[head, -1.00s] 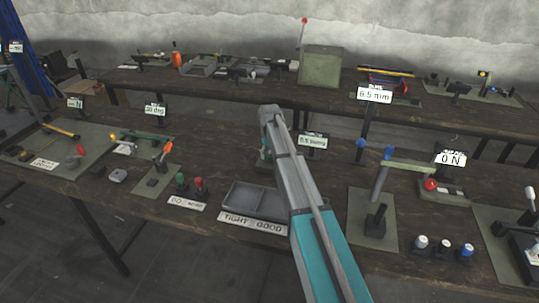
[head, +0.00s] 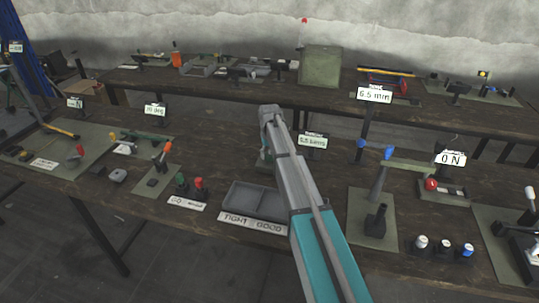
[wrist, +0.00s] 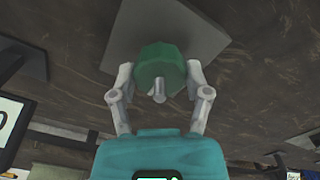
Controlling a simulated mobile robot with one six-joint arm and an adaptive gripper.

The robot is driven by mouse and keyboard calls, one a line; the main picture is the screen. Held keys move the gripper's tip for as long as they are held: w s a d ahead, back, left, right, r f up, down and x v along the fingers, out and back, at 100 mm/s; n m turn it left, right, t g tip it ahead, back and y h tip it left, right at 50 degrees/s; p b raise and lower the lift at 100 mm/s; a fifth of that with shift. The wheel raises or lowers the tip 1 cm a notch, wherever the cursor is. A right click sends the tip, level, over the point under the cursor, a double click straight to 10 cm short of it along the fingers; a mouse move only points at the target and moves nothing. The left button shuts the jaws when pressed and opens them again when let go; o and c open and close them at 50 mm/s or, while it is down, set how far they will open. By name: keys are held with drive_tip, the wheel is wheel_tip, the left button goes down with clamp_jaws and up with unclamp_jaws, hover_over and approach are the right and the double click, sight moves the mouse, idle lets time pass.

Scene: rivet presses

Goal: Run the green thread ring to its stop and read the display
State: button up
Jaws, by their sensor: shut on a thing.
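The green thread ring (wrist: 160,60) fills the upper middle of the wrist view, with a grey metal stud (wrist: 159,90) poking out of its near face. My gripper (wrist: 160,74) is shut on the ring, one finger on each side of it. In the head view my arm hides most of the ring and its stand. A small display (head: 312,141) stands just right of my arm's end; it seems to read about 5.5 turns, though the text is small. A display's edge (wrist: 12,125) also shows at the left of the wrist view.
A grey two-part tray (head: 228,196) labelled TIGHT and GOOD sits left of my arm. Green and red buttons (head: 198,188) stand beside it. A lever stand (head: 377,222) is on the right. Another display (head: 450,158) reads 0 N.

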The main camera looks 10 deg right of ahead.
drive_tip(key=o, duration=1.1)
drive_tip(key=shift+o, duration=0.2)
drive_tip(key=shift+n, duration=0.4)
